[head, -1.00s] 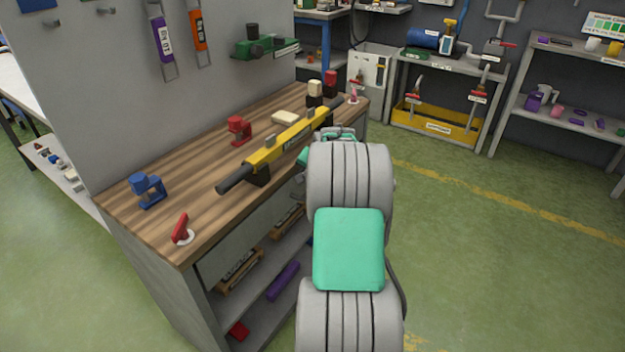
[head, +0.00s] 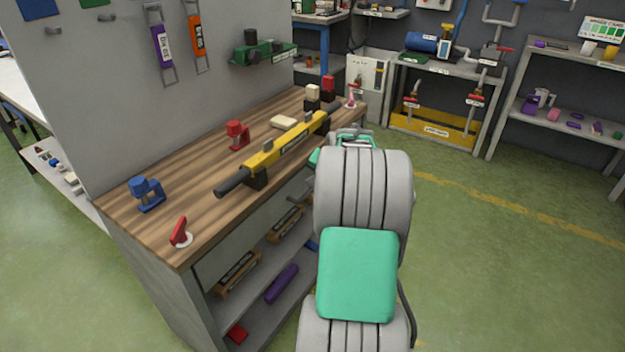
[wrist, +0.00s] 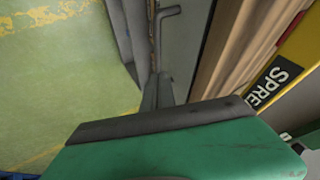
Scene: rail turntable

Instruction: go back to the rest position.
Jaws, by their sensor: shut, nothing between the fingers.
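My gripper shows in the wrist view (wrist: 158,92) as dark grey fingers close together, shut with nothing between them. It is beside the front edge of the wooden bench top (head: 190,210). In the head view my arm hides most of it. The yellow spreader bar (head: 285,144) with a dark grey end lies along the bench, to the left of my arm and apart from it. Part of its yellow side and black label also shows in the wrist view (wrist: 296,58).
On the bench stand a blue clamp (head: 147,193), a red clamp (head: 237,134) and a red handle (head: 180,232). Shelves below hold a purple bar (head: 282,284). A grey bent rod (wrist: 168,12) shows near the fingers. Green floor (head: 500,260) to the right is clear.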

